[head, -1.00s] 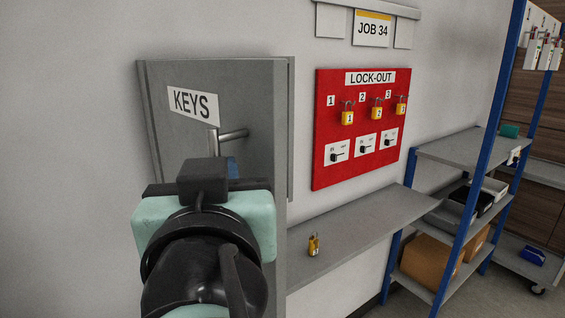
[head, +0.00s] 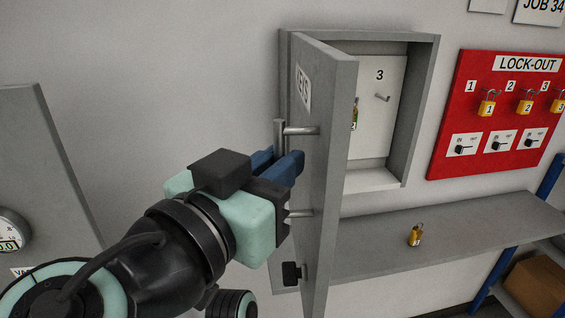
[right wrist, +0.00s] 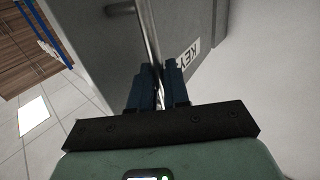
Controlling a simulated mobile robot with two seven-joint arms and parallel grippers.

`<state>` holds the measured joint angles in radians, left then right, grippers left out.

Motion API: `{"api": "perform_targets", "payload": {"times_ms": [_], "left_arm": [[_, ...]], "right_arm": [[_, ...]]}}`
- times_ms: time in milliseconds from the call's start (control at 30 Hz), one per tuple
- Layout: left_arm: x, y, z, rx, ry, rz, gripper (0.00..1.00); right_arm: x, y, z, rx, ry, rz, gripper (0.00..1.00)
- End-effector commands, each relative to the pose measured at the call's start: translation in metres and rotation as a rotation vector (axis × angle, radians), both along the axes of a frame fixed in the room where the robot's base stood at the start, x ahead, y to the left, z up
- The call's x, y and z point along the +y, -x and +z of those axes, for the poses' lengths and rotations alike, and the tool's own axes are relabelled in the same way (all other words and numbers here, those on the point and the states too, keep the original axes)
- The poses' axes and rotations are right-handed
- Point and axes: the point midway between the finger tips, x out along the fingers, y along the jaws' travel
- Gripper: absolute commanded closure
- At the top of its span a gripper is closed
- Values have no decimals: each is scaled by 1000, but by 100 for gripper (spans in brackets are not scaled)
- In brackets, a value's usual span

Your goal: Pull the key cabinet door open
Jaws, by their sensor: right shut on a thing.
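The grey key cabinet door (head: 330,190) stands ajar, swung out from the wall, with its KEYS label (head: 303,90) seen at a steep angle. Its steel bar handle (head: 302,130) is on the outer face. My right gripper (head: 282,165) is shut on this handle; in the right wrist view the blue fingers (right wrist: 158,85) close on either side of the bar (right wrist: 148,35). Inside the cabinet (head: 423,110) show a white back panel marked 3, an empty peg (head: 382,97) and a hanging key tag (head: 354,115), partly hidden by the door. My left gripper is not in view.
A grey shelf (head: 450,232) runs below the cabinet and carries a yellow padlock (head: 415,235). A red lock-out board (head: 500,115) with padlocks hangs to the right. A grey panel with a gauge (head: 12,230) is at the left. Bare wall lies between.

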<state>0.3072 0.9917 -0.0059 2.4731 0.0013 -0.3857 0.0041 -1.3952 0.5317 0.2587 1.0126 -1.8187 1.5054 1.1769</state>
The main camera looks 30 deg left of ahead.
Motion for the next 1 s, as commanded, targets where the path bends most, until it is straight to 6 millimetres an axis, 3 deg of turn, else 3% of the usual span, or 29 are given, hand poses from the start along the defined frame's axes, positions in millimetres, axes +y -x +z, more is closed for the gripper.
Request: {"api": "perform_targets", "payload": {"times_ms": [67, 100, 133, 667, 833, 1000], "left_arm": [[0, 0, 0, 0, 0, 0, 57], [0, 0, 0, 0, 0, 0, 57], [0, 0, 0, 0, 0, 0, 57], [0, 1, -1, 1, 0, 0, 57], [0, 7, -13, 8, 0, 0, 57], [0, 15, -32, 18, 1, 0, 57]], "right_arm": [[-1, -3, 2, -7, -3, -3, 100], [-1, -3, 2, -7, -3, -3, 71], [-1, -3, 2, -6, -2, -3, 68], [-2, -2, 0, -1, -2, 4, 68], [-17, -10, -2, 1, -5, 46, 68], [-44, -30, -3, 1, -7, 141, 68]]}}
